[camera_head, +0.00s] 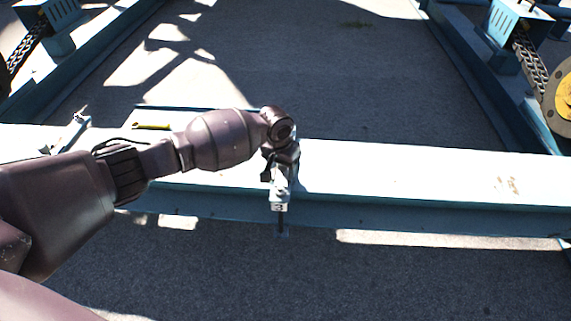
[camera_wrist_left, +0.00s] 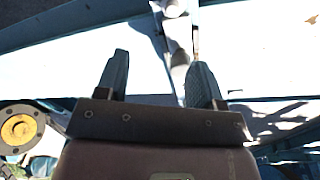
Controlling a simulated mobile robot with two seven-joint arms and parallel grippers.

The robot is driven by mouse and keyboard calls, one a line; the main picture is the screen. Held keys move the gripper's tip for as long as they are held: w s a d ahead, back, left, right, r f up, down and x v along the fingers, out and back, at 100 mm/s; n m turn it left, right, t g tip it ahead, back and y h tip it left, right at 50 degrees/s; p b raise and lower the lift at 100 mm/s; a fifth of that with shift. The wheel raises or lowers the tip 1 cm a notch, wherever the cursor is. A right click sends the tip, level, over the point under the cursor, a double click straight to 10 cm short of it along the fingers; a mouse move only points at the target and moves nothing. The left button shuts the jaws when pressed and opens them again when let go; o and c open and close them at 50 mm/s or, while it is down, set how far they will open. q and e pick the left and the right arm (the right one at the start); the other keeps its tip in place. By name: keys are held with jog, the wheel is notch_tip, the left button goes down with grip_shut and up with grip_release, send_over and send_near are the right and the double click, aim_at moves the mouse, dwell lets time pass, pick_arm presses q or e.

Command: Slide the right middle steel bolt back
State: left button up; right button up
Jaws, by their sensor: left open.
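The steel bolt (camera_head: 280,199) sits at the front edge of the white-lit beam in the head view, partly hidden by my left gripper (camera_head: 281,160) just behind it. In the left wrist view, the left gripper (camera_wrist_left: 158,62) is open, its two dark fingers spread over the beam. The grey bolt (camera_wrist_left: 179,52) shows between them, closer to the right-hand finger and beyond its tip in part. I cannot tell whether a finger touches it. My right gripper is in neither view.
The long blue beam (camera_head: 430,175) crosses the view, its top glaring white. Another steel fitting (camera_head: 70,132) stands on it at left, near a yellow-handled item (camera_head: 151,126). A yellow-hubbed flange (camera_head: 562,97) is at far right. The ground in front is clear.

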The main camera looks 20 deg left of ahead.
pick_arm(q)
notch_tip(320, 180, up, 3)
jog(key=n+g+y+b, duration=0.1)
jog(key=b, duration=0.1)
send_over(282, 172)
jog(key=w, duration=0.2)
jog(key=shift+s+a, duration=0.25)
notch_tip(282, 172, down, 9)
jog(key=b, duration=0.3)
jog(key=shift+f, duration=0.15)
jog(key=shift+f+b, duration=0.4)
jog(key=shift+f, duration=0.15)
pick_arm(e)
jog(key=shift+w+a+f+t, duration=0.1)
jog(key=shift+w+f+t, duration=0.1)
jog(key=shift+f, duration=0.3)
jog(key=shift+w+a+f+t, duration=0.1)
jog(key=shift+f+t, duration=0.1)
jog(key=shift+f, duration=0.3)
